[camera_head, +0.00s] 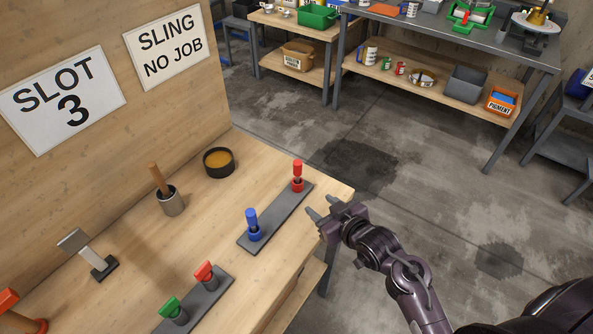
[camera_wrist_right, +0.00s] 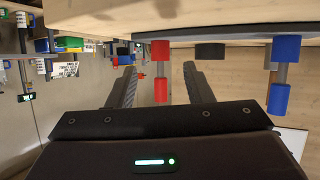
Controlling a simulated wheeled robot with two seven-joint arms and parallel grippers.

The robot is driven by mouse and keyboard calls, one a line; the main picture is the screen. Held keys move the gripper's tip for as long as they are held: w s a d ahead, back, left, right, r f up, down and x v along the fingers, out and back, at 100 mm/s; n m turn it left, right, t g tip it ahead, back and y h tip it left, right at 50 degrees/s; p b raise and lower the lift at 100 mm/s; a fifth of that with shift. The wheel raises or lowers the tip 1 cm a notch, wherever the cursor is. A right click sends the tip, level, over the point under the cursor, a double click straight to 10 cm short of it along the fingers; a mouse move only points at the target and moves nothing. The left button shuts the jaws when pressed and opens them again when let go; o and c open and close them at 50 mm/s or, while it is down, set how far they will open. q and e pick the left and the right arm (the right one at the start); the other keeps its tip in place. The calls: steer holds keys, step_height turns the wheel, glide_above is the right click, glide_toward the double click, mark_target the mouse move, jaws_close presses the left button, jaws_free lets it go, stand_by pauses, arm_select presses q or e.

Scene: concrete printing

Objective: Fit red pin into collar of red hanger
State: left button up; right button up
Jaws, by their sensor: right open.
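The red pin (camera_head: 297,168) stands upright in a grey strip at the bench's right end, with a red head, grey shaft and red lower part. In the right wrist view it appears inverted, its red head (camera_wrist_right: 160,92) between the finger lines. My right gripper (camera_head: 322,207) is open and empty, just right of the strip and apart from the pin. A red flat-topped piece (camera_head: 205,272) sits on a nearer grey strip. Another red piece (camera_head: 8,300) is cut off at the lower left. I cannot tell which is the red hanger. My left gripper is not in view.
A blue pin (camera_head: 252,224) shares the red pin's strip (camera_head: 274,212). A green piece (camera_head: 172,307) stands on the nearer strip. A dark bowl (camera_head: 218,162), a grey cup (camera_head: 171,202) with a wooden handle and a grey-headed tool (camera_head: 75,241) are further left.

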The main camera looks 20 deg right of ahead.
mark_target(301, 169)
steer(key=r+t, duration=0.1)
steer(key=w+r+t+y, duration=0.2)
steer(key=shift+d, duration=0.25)
steer(key=shift+t+y, duration=0.5)
steer(key=shift+t, duration=0.1)
steer(key=p+x, duration=0.1)
steer(key=x, duration=0.3)
steer(key=p+x, duration=0.1)
steer(key=x, duration=0.2)
steer(key=shift+r+p, duration=0.35)
steer(key=shift+w+a+f, duration=0.15)
steer(key=shift+w, duration=0.2)
steer(key=shift+c, duration=0.3)
jaws_close()
